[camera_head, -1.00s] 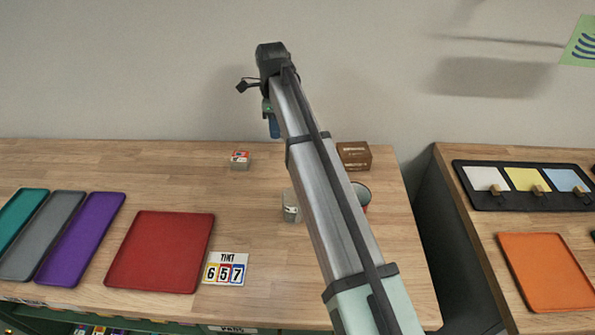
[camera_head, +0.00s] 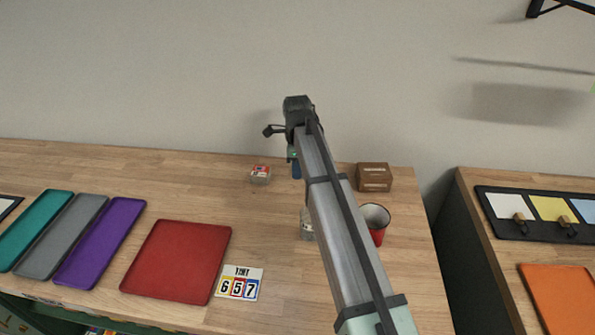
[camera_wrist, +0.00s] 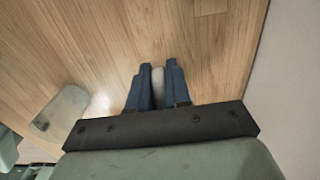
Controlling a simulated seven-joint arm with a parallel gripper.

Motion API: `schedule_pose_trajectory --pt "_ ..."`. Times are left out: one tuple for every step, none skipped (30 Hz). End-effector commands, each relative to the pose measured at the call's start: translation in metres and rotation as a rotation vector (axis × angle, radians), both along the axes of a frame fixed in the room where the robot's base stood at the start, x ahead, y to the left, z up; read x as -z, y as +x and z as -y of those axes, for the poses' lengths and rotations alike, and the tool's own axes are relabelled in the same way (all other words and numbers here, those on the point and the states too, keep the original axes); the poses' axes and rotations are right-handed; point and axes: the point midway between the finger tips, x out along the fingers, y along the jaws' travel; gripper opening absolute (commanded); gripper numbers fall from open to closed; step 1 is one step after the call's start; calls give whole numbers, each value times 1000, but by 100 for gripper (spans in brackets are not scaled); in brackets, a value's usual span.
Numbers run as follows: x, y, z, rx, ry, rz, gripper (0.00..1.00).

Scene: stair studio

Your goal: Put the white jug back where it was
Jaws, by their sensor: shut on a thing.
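My gripper (camera_wrist: 158,92) shows blue fingers in the wrist view, shut on a narrow pale thing (camera_wrist: 158,77). This looks like part of the white jug; the fingers and the gripper body hide the rest. In the head view a blue finger (camera_head: 296,169) shows low over the back of the wooden table, just right of a small card box (camera_head: 260,174). The arm hides what the gripper holds there. I cannot tell whether the held thing touches the table.
A grey-white container (camera_head: 306,226) stands partly behind my arm. A red tray (camera_head: 176,262) and a number card (camera_head: 239,284) lie at the front. Bare wood lies left of the card box.

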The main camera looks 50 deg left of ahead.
Motion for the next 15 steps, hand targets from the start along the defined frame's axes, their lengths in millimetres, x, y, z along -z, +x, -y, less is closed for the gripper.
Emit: schedule_pose_trajectory --pt "6 0 1 0 -1 0 0" --pt "8 0 1 0 -1 0 0" --pt "10 0 0 0 0 0 0" --pt "11 0 0 0 1 1 0" --pt "11 0 0 0 1 1 0" --pt "10 0 0 0 1 1 0" --pt "10 0 0 0 1 1 0" --pt "10 0 0 0 1 1 0" --pt "10 0 0 0 1 1 0" --pt "10 0 0 0 1 1 0" --pt "10 0 0 0 1 1 0" --pt "11 0 0 0 1 1 0" --pt "12 0 0 0 1 1 0" --pt "12 0 0 0 1 1 0" --pt "13 0 0 0 1 1 0"
